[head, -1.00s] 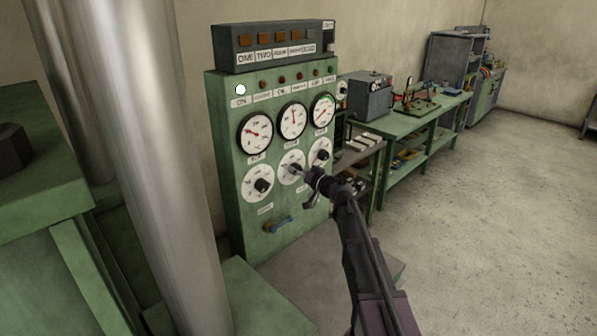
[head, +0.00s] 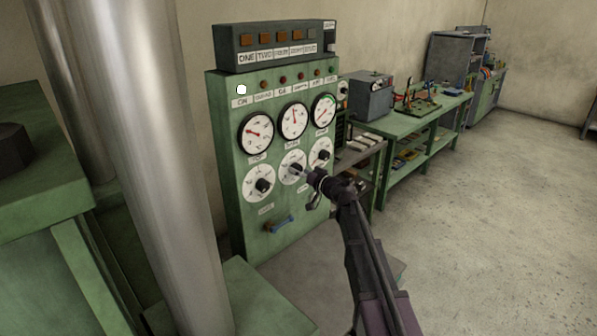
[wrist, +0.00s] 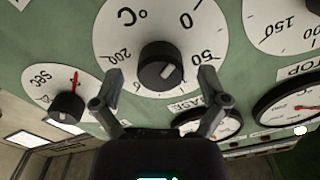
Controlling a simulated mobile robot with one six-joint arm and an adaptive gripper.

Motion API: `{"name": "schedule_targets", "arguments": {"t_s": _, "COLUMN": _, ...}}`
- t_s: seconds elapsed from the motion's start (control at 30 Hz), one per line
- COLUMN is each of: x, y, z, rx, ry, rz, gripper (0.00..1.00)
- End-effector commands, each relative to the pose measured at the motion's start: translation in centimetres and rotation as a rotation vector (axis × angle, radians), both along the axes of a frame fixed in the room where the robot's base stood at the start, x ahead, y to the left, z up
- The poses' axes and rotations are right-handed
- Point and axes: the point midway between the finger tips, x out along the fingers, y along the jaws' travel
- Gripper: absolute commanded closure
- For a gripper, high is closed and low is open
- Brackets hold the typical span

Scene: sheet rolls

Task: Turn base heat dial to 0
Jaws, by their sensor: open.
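The base heat dial (head: 290,160) is the middle of the lower white dials on the green panel. In the wrist view it is a white °C scale (wrist: 111,50), seen upside down, with a BASE label beside it. Its round black knob (wrist: 160,66) has a short pale mark slanting toward the upper right; the exact value it marks is unclear. My gripper (wrist: 160,88) is open, one finger on each side of the knob, with visible gaps. In the head view my gripper (head: 307,175) is in front of this dial and partly hides it.
The left heat dial (head: 259,183) and the right seconds dial (wrist: 50,85) flank it closely. A green workbench (head: 425,120) stands to the right; the floor there is clear.

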Motion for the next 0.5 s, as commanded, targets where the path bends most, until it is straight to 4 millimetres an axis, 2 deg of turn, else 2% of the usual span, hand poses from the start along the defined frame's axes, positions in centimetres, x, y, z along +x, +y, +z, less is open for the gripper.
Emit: {"name": "schedule_targets", "arguments": {"t_s": 0.5, "x": -5.5, "y": -5.3, "z": 0.0, "rx": 0.000, "ry": 0.000, "rz": -0.002, "gripper": 0.07}}
